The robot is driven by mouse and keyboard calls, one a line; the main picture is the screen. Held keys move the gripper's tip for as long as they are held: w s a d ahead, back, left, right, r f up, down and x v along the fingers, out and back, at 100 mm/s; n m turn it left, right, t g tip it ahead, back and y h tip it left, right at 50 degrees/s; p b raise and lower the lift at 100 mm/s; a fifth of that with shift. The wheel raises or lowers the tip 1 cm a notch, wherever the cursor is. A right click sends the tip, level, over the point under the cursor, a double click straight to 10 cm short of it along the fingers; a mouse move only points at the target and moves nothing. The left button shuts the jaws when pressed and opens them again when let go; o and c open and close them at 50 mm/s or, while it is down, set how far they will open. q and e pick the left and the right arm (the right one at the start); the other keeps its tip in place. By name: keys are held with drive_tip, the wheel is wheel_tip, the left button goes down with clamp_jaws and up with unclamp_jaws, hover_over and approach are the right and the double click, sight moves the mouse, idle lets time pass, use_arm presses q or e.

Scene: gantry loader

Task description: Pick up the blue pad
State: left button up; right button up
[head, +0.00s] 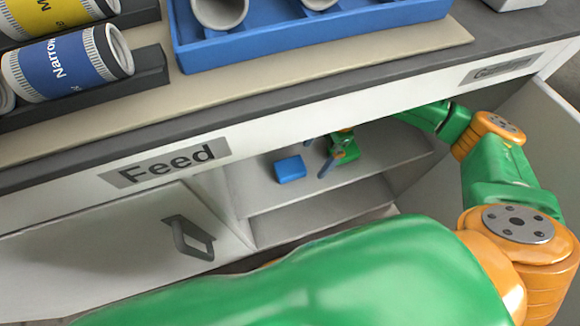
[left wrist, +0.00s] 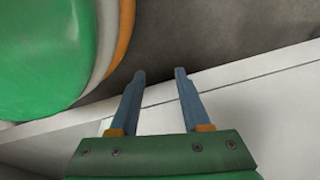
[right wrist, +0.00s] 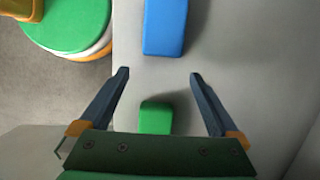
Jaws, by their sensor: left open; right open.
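The blue pad (head: 290,169) lies on a pale shelf (head: 262,200) inside the open cabinet under the counter. My right gripper (head: 316,157) is inside the cabinet, open, just to the right of the pad. In the right wrist view, the blue pad (right wrist: 165,25) lies beyond the open fingertips (right wrist: 159,73), apart from them. My left gripper (left wrist: 159,72) is open and empty in the left wrist view, with a pale panel edge and dark floor behind it. It does not show in the head view.
A small green block (right wrist: 156,117) shows between the right fingers. The Feed door (head: 120,240) with a dark handle (head: 188,238) is at the left; another door (head: 545,140) stands open at the right. A blue tray (head: 330,38) sits on the counter above.

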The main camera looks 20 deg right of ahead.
sight(291, 166)
drive_tip(key=a, duration=0.6)
drive_tip(key=shift+s+f, duration=0.15)
drive_tip(key=shift+f, duration=0.15)
drive_tip(key=shift+a+f, duration=0.1)
drive_tip(key=shift+f, duration=0.2)
use_arm(q)
drive_tip(key=shift+w, duration=0.1)
use_arm(e)
drive_tip(key=c, duration=1.4)
drive_tip(key=shift+r, duration=0.3)
drive_tip(key=shift+c, duration=0.2)
drive_tip(key=shift+s+r, duration=0.5)
use_arm(q)
drive_tip(key=s+r+p, duration=0.1)
drive_tip(key=p, duration=0.1)
drive_tip(key=s+a+r+p, duration=0.1)
drive_tip(key=s+p, duration=0.1)
drive_tip(key=shift+s+r, duration=0.25)
drive_tip(key=shift+r, duration=0.1)
use_arm(e)
drive_tip(key=s, duration=1.7)
drive_tip(key=shift+a, duration=0.35)
